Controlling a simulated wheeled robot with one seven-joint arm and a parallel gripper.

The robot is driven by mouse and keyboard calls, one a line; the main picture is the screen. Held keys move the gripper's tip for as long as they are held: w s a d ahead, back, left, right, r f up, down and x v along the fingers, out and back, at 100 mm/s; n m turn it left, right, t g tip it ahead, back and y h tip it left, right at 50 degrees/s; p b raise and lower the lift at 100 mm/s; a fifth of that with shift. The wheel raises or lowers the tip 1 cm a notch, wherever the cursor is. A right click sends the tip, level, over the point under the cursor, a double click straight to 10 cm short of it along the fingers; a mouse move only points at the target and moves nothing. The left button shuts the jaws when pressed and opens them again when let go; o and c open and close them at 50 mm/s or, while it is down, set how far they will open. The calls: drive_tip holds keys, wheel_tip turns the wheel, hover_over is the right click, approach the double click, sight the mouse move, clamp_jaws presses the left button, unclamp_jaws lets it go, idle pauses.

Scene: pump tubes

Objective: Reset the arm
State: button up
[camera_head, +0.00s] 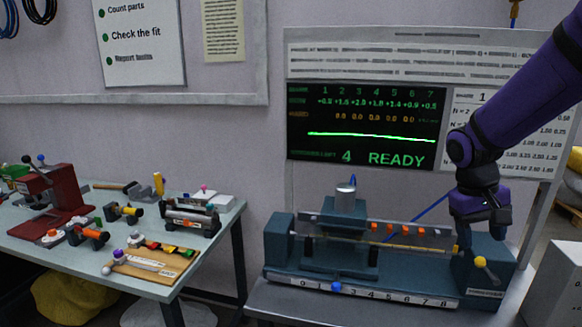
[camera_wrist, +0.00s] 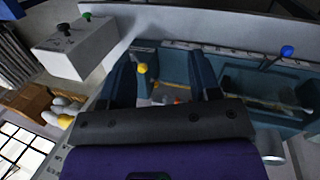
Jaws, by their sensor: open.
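My gripper (camera_head: 484,240) hangs from the purple arm at the right end of the teal pump-tube rig (camera_head: 283,250). Its two dark fingers stand apart in the wrist view (camera_wrist: 162,72), with nothing held between them. A yellow ball knob (camera_head: 480,262) on the rig's right end is just below the gripper; in the wrist view it shows between the fingers (camera_wrist: 142,68). I cannot tell whether a finger touches it. A blue ball knob (camera_head: 337,287) sits at the numbered scale (camera_head: 390,295). Orange pieces (camera_head: 405,230) show along the clear tube section.
A dark screen (camera_head: 367,125) behind the rig shows a green line and "4 READY". A left table (camera_head: 60,250) holds a red press (camera_head: 50,205) and several small fixtures. A white box (camera_head: 555,285) stands at the right. Space above the rig's middle is clear.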

drive_tip(key=s+a+r+t+y, duration=0.1)
drive_tip(key=s+a+r+t, duration=0.1)
drive_tip(key=s+r, duration=0.2)
drive_tip(key=s+a+r+t+y, duration=0.1)
drive_tip(key=s+a+r+t, duration=0.1)
drive_tip(key=s+r, duration=0.2)
drive_tip(key=s+a+r+n+t, duration=0.1)
drive_tip(key=s+a+r+t, duration=0.1)
drive_tip(key=s, duration=0.7)
drive_tip(key=shift+s+a+r+t+y, duration=0.35)
drive_tip(key=shift+a+r+t+y, duration=0.05)
drive_tip(key=shift+r, duration=0.5)
